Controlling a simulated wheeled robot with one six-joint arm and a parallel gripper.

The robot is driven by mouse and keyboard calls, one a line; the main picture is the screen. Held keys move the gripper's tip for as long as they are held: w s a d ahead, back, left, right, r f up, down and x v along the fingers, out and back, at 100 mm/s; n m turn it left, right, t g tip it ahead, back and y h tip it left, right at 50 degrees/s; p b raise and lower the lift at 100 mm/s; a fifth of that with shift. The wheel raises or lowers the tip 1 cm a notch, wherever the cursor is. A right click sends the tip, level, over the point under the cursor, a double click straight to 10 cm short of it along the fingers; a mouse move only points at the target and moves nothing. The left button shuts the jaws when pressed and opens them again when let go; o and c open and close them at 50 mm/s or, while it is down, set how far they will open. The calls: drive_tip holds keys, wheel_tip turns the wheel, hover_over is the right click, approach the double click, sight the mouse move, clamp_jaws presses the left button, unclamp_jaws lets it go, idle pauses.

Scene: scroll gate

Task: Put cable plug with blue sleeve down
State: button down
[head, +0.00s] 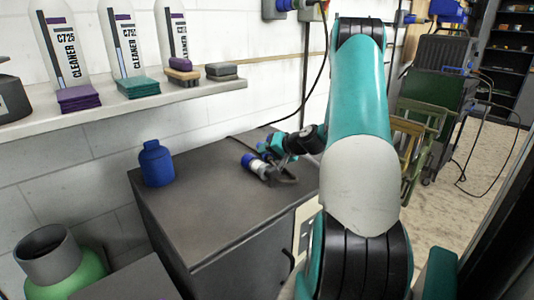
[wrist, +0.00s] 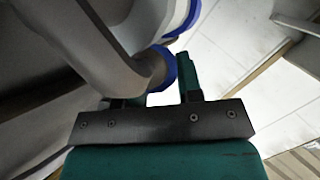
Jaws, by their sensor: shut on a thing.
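The cable plug with blue sleeve (head: 256,167) is over the dark top of the grey cabinet (head: 205,215), near its back right part. It looks pale with a blue end, and it lies tilted. My gripper (head: 272,156) is shut on it. In the wrist view the pale plug body with blue rings (wrist: 150,68) fills the upper middle, close against my gripper's fingers (wrist: 160,90). A black cable (head: 241,142) reaches the plug from behind. Whether the plug touches the cabinet top is hard to tell.
A blue bottle (head: 156,165) stands at the cabinet's left back corner. The front and middle of the top are clear. A wall shelf (head: 200,92) with cleaner bottles and sponges is above. A green and grey container (head: 60,265) stands lower left.

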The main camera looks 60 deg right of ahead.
drive_tip(key=c, duration=0.8)
unclamp_jaws()
